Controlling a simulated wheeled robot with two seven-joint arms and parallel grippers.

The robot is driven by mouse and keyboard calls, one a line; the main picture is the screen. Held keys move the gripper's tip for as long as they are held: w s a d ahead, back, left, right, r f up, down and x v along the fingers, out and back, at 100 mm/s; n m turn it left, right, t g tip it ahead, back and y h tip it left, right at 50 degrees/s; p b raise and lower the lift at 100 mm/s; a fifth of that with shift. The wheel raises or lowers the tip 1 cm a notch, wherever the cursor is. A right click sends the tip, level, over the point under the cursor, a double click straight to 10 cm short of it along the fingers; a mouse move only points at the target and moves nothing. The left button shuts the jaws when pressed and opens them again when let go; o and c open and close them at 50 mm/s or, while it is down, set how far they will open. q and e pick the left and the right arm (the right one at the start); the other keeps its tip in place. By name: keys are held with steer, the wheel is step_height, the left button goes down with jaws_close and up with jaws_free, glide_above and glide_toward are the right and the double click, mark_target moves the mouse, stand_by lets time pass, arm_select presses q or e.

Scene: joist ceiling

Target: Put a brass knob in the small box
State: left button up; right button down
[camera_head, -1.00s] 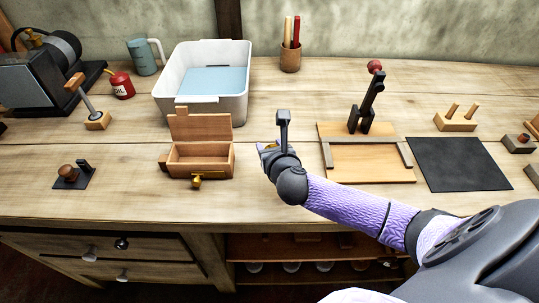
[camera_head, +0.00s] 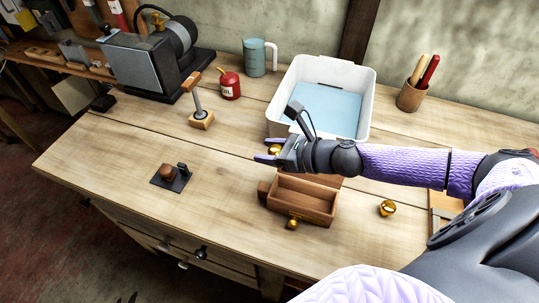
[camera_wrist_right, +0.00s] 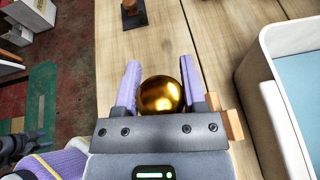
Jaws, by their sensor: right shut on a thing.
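My right gripper (camera_head: 268,153) is shut on a round, shiny brass knob (camera_head: 275,149), held above the bench behind the small box. In the right wrist view the knob (camera_wrist_right: 160,94) sits between the two purple fingers (camera_wrist_right: 160,85). The small wooden box (camera_head: 318,215) has an empty-looking open tray and a brass catch on its front; my right arm hides most of its raised lid. Another brass knob (camera_head: 387,208) stands on the bench right of the box. A dark shape at the lower left of the right wrist view may be my left gripper (camera_wrist_right: 25,146); its jaws are unclear.
A white bin (camera_head: 367,95) with a blue bottom stands behind my right arm. A red oil can (camera_head: 229,85), a blue mug (camera_head: 254,58) and a toggle lever (camera_head: 200,112) stand further left. A dark plate (camera_head: 171,178) with a wooden knob lies left of the box. Bench between is clear.

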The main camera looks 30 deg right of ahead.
steer(key=f+b, duration=0.1)
steer(key=f, duration=0.2)
steer(key=f+b, duration=0.1)
steer(key=f, duration=0.2)
steer(key=f+b, duration=0.1)
steer(key=f, duration=0.2)
steer(key=shift+s, duration=0.35)
steer(key=shift+f, duration=0.15)
steer(key=c, duration=0.5)
jaws_free()
steer(key=shift+o, duration=0.3)
arm_select(q)
steer(key=f, duration=0.2)
steer(key=s+f, duration=0.1)
steer(key=shift+s+a+f, duration=0.1)
steer(key=shift+a+f, duration=0.15)
steer(key=shift+a, duration=0.15)
steer(key=shift+d, duration=0.15)
